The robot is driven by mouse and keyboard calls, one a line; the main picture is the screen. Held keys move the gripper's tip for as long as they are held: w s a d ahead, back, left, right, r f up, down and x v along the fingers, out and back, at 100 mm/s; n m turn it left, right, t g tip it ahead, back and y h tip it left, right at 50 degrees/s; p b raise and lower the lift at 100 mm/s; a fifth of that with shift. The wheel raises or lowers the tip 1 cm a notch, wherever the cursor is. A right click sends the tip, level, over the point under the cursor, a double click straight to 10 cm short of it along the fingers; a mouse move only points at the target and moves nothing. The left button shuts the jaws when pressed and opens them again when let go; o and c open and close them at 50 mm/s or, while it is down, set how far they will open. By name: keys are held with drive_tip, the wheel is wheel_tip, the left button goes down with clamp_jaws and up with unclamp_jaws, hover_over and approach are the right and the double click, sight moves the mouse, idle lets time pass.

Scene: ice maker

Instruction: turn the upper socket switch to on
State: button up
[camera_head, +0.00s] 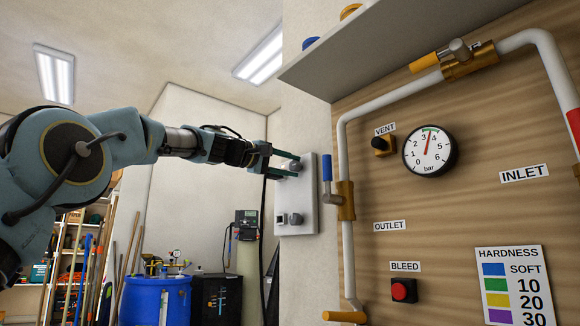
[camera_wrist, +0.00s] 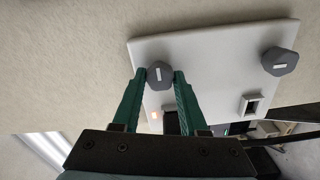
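A white socket panel (camera_head: 309,195) is mounted on the wall; it also shows in the wrist view (camera_wrist: 215,48). The upper switch is a grey knob with a pale mark (camera_wrist: 160,75), near the panel's top. The lower switch is a similar grey knob (camera_head: 296,219); it shows at the right in the wrist view (camera_wrist: 280,61). My gripper (camera_wrist: 160,72) has its green fingers apart, one on each side of the upper knob. The fingertips look very close to it; I cannot tell if they touch. The upper socket is mostly hidden behind a finger. The lower socket (camera_wrist: 252,104) shows.
A wooden board with white pipes, a gauge (camera_head: 430,151) and a blue-handled valve (camera_head: 327,168) stands right of the panel. A shelf (camera_head: 370,48) juts out above. A blue barrel (camera_head: 155,300) stands at the lower left.

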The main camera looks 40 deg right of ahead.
drive_tip(key=o, duration=0.4)
drive_tip(key=a+b, duration=0.1)
drive_tip(key=a, duration=0.2)
drive_tip(key=a+b, duration=0.2)
drive_tip(key=a, duration=0.2)
drive_tip(key=a+b, duration=0.1)
drive_tip(key=a, duration=0.2)
drive_tip(key=shift+w+a, duration=0.35)
drive_tip(key=shift+a, duration=0.05)
